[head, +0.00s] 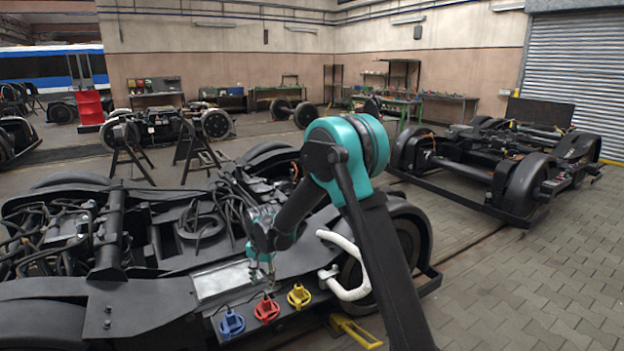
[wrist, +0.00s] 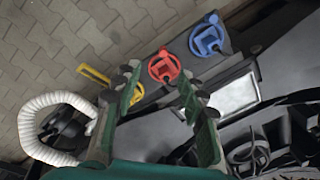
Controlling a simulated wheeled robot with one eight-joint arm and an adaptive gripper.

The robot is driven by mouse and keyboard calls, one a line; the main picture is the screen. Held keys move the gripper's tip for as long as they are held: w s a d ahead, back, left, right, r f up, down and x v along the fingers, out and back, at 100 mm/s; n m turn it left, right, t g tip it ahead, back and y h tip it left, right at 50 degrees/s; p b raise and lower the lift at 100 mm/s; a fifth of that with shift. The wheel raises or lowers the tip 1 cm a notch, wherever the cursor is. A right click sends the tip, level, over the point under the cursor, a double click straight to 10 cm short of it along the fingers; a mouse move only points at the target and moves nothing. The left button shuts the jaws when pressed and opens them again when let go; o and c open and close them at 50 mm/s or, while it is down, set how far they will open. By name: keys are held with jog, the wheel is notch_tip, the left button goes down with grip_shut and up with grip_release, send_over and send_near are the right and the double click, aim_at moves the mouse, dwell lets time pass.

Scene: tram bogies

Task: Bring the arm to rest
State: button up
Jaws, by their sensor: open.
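My arm reaches from the lower right of the head view over the near bogie (head: 150,300), bent at a teal joint. My gripper (head: 262,280) points down, with its fingers apart. It hangs above the bogie's edge near a red handled piece (head: 267,309), between the grey plate (head: 222,282) and the row of coloured pieces. In the wrist view my gripper (wrist: 158,82) shows two green fingers with nothing held between them. The red piece (wrist: 164,67) shows past the fingertips. A blue piece (wrist: 207,38) is to its right, and a yellow one (wrist: 137,92) is partly hidden by the left finger.
A white ribbed hose (head: 350,278) curves beside my arm at the bogie's end. A yellow bracket (head: 355,332) is low near the floor. Another bogie (head: 500,165) stands at the right. Paved floor (head: 540,270) is clear at the lower right.

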jog(key=s+d+r+t, duration=0.1)
jog(key=s+d+r, duration=0.15)
jog(key=d, duration=0.45)
jog(key=s+d+r+n, duration=0.1)
jog(key=s+d+r, duration=0.15)
jog(key=d, duration=0.45)
jog(key=s+d+r+t, duration=0.1)
jog(key=s+d+r, duration=0.15)
jog(key=d, duration=0.55)
jog(key=s+d+f+n+t, duration=0.1)
jog(key=s+d+n, duration=0.1)
jog(key=s+d, duration=1.2)
jog(key=s, duration=0.2)
jog(key=shift+s+d+f+h, duration=0.3)
jog(key=shift+s+f, duration=0.1)
dwell(0.8)
